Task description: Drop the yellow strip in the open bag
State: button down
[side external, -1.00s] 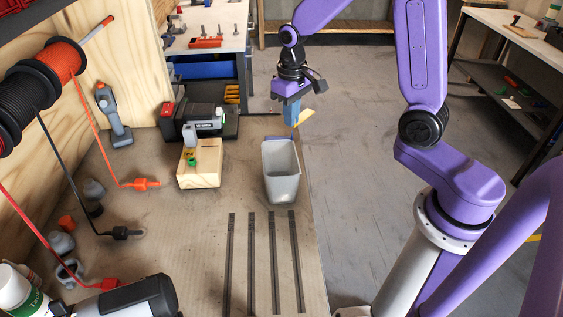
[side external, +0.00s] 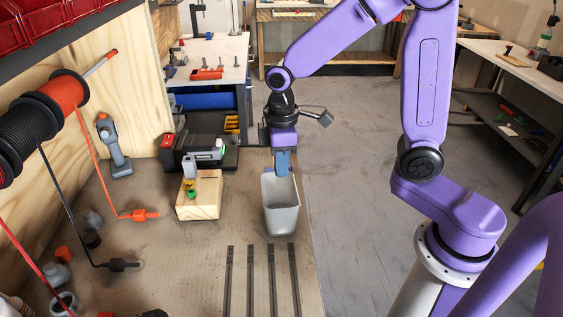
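My gripper (side external: 283,173) points down, its blue fingers at the mouth of a grey open-topped bin (side external: 282,218), near the bin's back rim. The fingers are seen edge-on, so I cannot tell whether they are open or shut. No yellow strip shows at the fingers; it may be hidden behind them or inside the bin, whose floor I cannot see. The grey bin stands upright at the right edge of the workbench. I see nothing that is clearly a bag apart from this bin.
A wooden block (side external: 200,207) with small green and yellow items stands left of the bin. A black and red case (side external: 207,150) lies behind it. Dark strips (side external: 252,283) lie in front. Cable reels (side external: 65,100) and a cordless tool (side external: 113,150) are at left.

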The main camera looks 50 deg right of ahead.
notch_tip(320, 180, down, 8)
jog(key=shift+f, duration=0.15)
dwell(1.1)
jog(key=c, duration=1.3)
grip_release()
jog(key=shift+o, duration=0.2)
